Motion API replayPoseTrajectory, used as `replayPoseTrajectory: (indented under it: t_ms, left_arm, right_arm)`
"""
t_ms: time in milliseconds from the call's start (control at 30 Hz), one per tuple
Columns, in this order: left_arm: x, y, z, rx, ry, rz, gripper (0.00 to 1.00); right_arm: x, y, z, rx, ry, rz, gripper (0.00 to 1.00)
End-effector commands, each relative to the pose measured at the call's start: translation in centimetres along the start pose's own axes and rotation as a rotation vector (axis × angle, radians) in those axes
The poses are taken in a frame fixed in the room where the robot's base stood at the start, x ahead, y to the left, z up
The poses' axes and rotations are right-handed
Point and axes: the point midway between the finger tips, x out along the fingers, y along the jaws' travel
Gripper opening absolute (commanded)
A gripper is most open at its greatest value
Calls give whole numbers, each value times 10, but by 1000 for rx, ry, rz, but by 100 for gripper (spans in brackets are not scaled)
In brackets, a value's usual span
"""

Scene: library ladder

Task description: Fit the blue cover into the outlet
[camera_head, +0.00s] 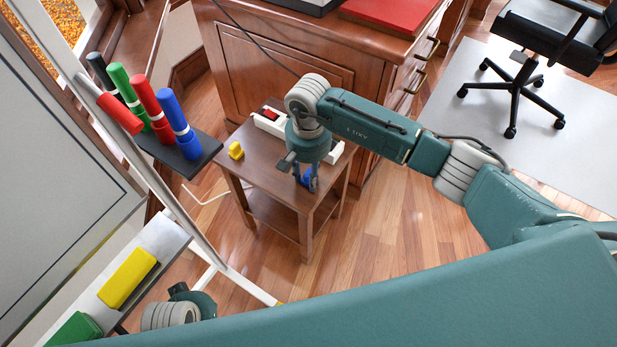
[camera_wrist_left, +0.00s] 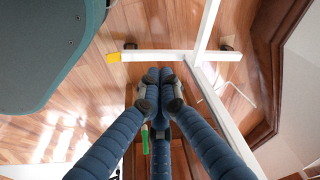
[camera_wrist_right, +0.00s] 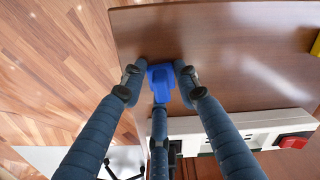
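The blue cover (camera_wrist_right: 166,82) is between the fingertips of my right gripper (camera_wrist_right: 160,70) in the right wrist view, filling the gap between them. In the head view the blue cover (camera_head: 306,179) shows between the fingers of my right gripper (camera_head: 305,182), over the near part of the small wooden table. I cannot tell whether it touches the tabletop. The white outlet strip (camera_wrist_right: 240,123) with a red switch (camera_wrist_right: 292,142) lies beyond it; my right arm hides its middle in the head view (camera_head: 336,153). My left gripper (camera_wrist_left: 158,76) is shut and empty over the floor.
A yellow block (camera_head: 236,150) lies on the left of the small table (camera_head: 262,160). A wooden desk (camera_head: 280,60) stands behind. At left are a whiteboard (camera_head: 60,150) and a tray of markers (camera_head: 190,150). An office chair (camera_head: 530,60) is at right.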

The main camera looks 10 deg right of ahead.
Motion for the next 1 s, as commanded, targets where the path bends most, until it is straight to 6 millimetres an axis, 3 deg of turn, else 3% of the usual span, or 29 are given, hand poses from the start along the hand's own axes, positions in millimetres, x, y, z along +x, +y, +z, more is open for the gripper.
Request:
replayPoseTrajectory:
  t_ms: [333,533,667,1000]
  left_arm:
    - [0,-1,-6,0,10,-2,0]
    - [2,-2,-8,1,14,-3,0]
    - [17,-2,2,4,-3,-2,0]
    - [43,1,18,6,-19,2,0]
  right_arm:
    - [-2,0,0,0,1,0,17]
    - [-21,0,-2,0,3,0,17]
    - [-46,0,-2,0,5,-2,17]
    - [-140,0,-2,0,5,-1,17]
